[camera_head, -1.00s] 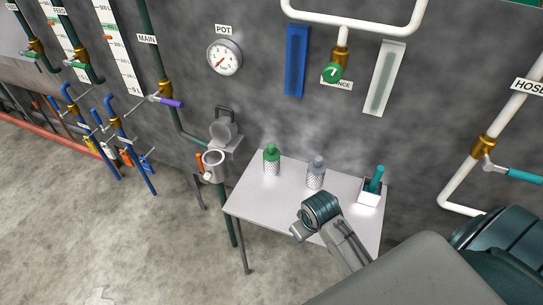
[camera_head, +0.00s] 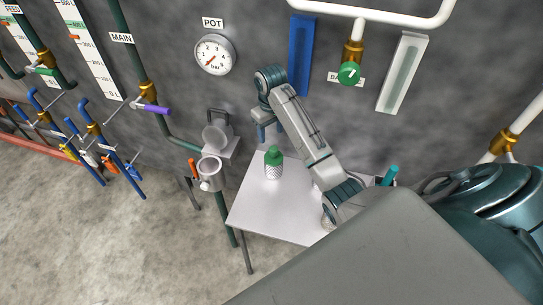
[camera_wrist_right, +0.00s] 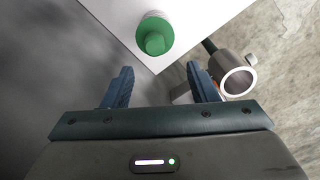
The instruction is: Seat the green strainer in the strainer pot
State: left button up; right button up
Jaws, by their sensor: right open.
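The green strainer (camera_head: 273,170), with a green top and a meshed lower part, stands upright on the white table near its back left. In the right wrist view the green strainer (camera_wrist_right: 155,36) shows from above, beyond the fingertips. In the right wrist view the pot (camera_wrist_right: 238,80) is beside the right-hand finger. My right gripper (camera_head: 265,134) is open and empty, above and behind the green strainer, apart from it; its fingers show in the right wrist view (camera_wrist_right: 160,72). My left gripper is out of view.
My right arm covers much of the table (camera_head: 255,213) and mostly hides a grey strainer (camera_head: 327,222). A teal handle (camera_head: 391,174) stands at the table's right. The wall with a gauge (camera_head: 214,55) is close behind. An orange handle (camera_head: 192,169) is by the pot.

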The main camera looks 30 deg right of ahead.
aim_at(273, 147)
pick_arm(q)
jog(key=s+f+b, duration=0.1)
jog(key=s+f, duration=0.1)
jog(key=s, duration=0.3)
pick_arm(e)
jog(key=shift+s+f, duration=0.2)
jog(key=shift+f, duration=0.4)
jog(key=shift+s+f, duration=0.15)
jog(key=shift+f, duration=0.4)
jog(key=shift+w+f, duration=0.3)
jog(key=shift+f, duration=0.3)
jog(key=shift+w+f, duration=0.25)
jog(key=shift+f, duration=0.35)
jog(key=p, duration=0.1)
jog(key=f+p, duration=0.2)
jog(key=shift+s+d+f, duration=0.25)
jog(key=shift+d, duration=0.15)
notch_tip(273, 147, down, 3)
jog(key=shift+r, duration=0.2)
jog(key=c, duration=1)
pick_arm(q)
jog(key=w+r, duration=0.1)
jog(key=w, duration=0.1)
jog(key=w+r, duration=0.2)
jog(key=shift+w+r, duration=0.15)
pick_arm(e)
grip_shut()
